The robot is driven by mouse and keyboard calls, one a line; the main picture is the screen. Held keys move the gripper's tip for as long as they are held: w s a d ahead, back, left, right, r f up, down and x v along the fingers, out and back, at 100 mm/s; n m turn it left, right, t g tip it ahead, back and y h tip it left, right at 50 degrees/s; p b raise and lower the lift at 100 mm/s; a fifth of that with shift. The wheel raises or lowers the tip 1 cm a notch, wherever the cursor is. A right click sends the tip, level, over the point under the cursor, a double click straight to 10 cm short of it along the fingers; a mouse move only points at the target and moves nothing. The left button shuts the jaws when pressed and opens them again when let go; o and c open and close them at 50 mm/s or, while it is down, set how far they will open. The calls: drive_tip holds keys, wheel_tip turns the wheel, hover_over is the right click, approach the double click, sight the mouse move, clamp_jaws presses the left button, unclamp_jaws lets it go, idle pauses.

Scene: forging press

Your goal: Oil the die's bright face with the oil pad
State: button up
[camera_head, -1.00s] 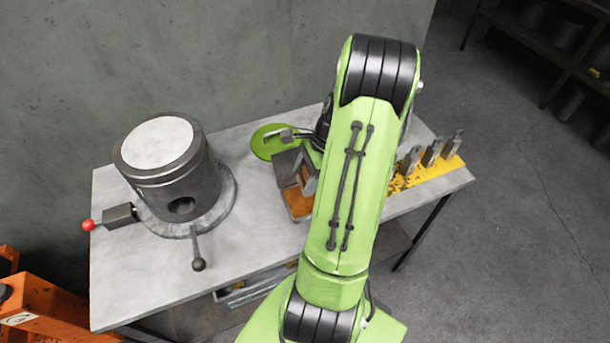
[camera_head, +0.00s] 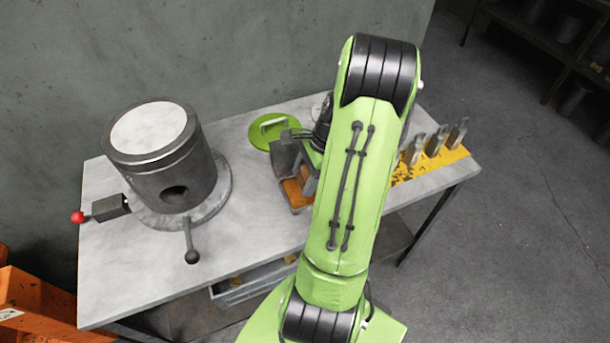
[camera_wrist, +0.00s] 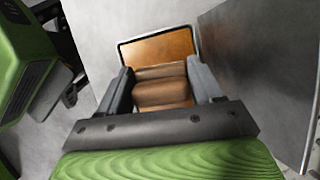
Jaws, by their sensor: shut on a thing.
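My gripper (camera_wrist: 161,92) is shut on a brown, rounded block, the oil pad (camera_wrist: 160,97), in the wrist view. The pad is between the two grey fingers, over a shallow light-rimmed tray with an orange-brown floor (camera_wrist: 160,48). In the head view my arm hides most of the gripper and pad; part of the orange-brown tray (camera_head: 294,193) shows left of the arm. A dark upright cylinder (camera_head: 175,186) with a bright round top (camera_head: 148,127), apparently the die, stands on the left of the table, well apart from my gripper.
A green disc with a handle (camera_head: 265,133) lies behind the tray. Levers, one red-knobbed (camera_head: 78,217), stick out from the cylinder's base. Upright metal pieces (camera_head: 437,142) stand on a yellow strip at right.

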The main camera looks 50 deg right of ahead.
sight(306, 172)
drive_tip(key=shift+f+b, duration=0.3)
drive_tip(key=shift+f, duration=0.25)
idle(0.4)
drive_tip(key=shift+a+f, duration=0.1)
idle(1.2)
drive_tip(key=shift+p, duration=0.3)
wheel_tip(306, 172, up, 7)
drive_tip(key=p, duration=0.7)
drive_tip(key=shift+r, duration=0.2)
drive_tip(key=shift+f, duration=0.1)
